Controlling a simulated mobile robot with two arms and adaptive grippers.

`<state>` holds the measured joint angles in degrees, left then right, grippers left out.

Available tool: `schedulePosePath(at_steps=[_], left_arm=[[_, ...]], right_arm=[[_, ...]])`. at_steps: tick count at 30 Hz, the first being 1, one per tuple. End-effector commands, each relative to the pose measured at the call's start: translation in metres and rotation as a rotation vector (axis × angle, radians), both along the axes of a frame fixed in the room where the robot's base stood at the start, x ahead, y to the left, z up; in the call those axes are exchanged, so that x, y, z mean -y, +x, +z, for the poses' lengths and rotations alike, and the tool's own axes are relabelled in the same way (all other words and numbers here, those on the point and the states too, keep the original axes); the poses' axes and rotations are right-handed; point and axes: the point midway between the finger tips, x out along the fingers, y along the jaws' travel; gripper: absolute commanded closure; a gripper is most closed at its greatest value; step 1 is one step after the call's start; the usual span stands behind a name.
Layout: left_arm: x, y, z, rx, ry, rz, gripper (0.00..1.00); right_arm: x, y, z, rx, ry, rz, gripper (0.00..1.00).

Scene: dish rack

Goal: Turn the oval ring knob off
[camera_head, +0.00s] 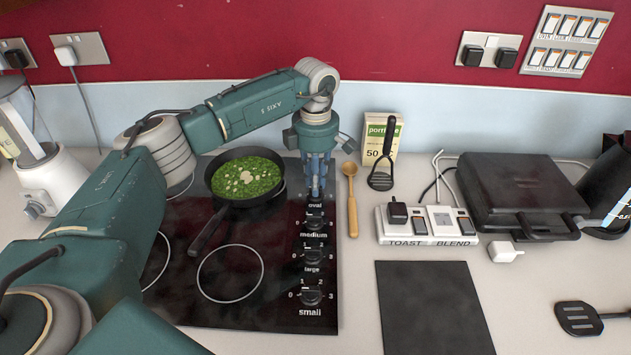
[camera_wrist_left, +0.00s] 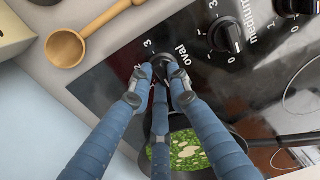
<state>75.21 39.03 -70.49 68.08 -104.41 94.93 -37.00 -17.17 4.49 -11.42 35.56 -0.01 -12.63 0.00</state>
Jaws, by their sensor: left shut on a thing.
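The oval ring knob (camera_wrist_left: 160,64) is a black dial at the end of the knob row on the hob (camera_head: 325,322). In the left wrist view the word "oval" is beside it, with numbers around it. My left gripper (camera_wrist_left: 163,72) has blue fingers shut on this knob, and they hide much of it. In the head view the left gripper (camera_head: 317,192) points straight down at the far end of the knob row, and the knob is mostly hidden there. The knob's pointer is not clear. My right gripper is not in view.
The medium (camera_head: 314,222), large (camera_head: 312,254) and small (camera_head: 311,296) knobs line up nearer the front. A black pan (camera_head: 209,230) of green food sits left of the gripper. A wooden spoon (camera_head: 353,213) lies just right of the hob. A switch panel (camera_head: 400,233) stands further right.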

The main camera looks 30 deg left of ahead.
Motion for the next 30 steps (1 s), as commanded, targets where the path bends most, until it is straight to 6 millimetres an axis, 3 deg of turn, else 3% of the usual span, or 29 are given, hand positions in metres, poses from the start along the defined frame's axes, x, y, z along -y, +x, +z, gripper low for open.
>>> schedulePosePath(at_steps=[9, 10, 12, 23, 30], left_arm=[[0.0, 0.002, 0.002, 0.005, -0.002, 0.006, 1.0], [0.0, 0.002, 0.002, 0.006, -0.001, 0.006, 0.77], [0.0, 0.001, 0.002, 0.005, -0.001, 0.005, 0.64], [0.0, 0.001, 0.005, 0.004, 0.0, 0.003, 0.64], [0.0, 0.002, 0.044, 0.006, -0.001, 0.003, 0.64]], right_arm=[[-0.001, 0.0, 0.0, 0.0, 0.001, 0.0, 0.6], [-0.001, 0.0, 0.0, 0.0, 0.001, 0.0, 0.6], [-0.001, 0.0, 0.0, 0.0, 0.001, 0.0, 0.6], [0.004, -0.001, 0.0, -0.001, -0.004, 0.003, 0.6], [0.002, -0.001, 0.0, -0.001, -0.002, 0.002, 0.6]])
